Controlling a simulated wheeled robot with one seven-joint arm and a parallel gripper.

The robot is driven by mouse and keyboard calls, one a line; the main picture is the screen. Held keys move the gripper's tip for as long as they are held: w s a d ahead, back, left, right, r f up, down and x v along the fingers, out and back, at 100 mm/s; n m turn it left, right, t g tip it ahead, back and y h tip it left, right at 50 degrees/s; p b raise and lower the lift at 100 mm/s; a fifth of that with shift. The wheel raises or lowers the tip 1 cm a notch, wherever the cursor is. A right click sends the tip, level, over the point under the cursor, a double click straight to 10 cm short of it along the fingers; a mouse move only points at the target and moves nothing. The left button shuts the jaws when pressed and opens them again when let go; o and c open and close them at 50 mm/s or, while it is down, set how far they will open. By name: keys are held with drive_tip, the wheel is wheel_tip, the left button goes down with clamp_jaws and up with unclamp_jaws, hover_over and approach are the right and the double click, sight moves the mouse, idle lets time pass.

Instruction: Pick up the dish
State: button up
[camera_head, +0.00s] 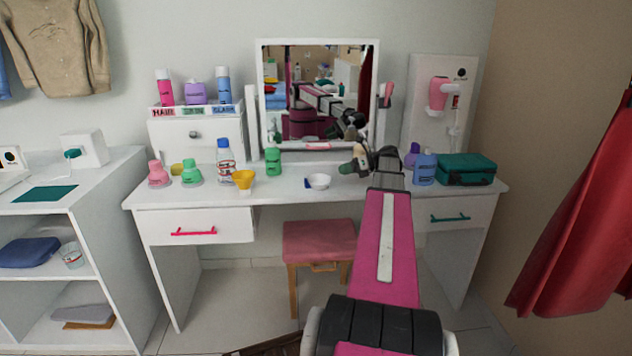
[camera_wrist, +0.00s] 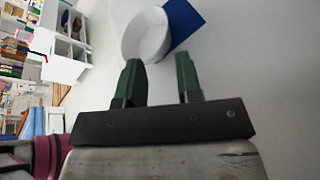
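The dish (camera_head: 318,182), a small white round bowl, stands upright on the white dressing table, left of my gripper (camera_head: 348,166) in the head view. It also shows in the wrist view (camera_wrist: 146,38), just beyond the fingertips and slightly left of centre. My gripper (camera_wrist: 160,63) has its two green fingers spread apart with nothing between them. The fingers look apart from the dish, though the exact gap is hard to tell. A blue flat item (camera_wrist: 184,20) lies right beside the dish; in the head view only a little of it shows.
A mirror (camera_head: 317,60) stands behind the dish. A yellow cup (camera_head: 243,178), a green bottle (camera_head: 273,162) and several other containers stand to the left. A blue bottle (camera_head: 424,168) and a green case (camera_head: 466,169) are to the right. A pink stool (camera_head: 319,240) is below the table.

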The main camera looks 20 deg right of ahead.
sight(316, 177)
drive_tip(key=shift+w+a+f, duration=0.15)
drive_tip(key=shift+w+a, duration=0.1)
drive_tip(key=shift+w, duration=0.05)
drive_tip(key=shift+x, duration=3.5)
clamp_jaws()
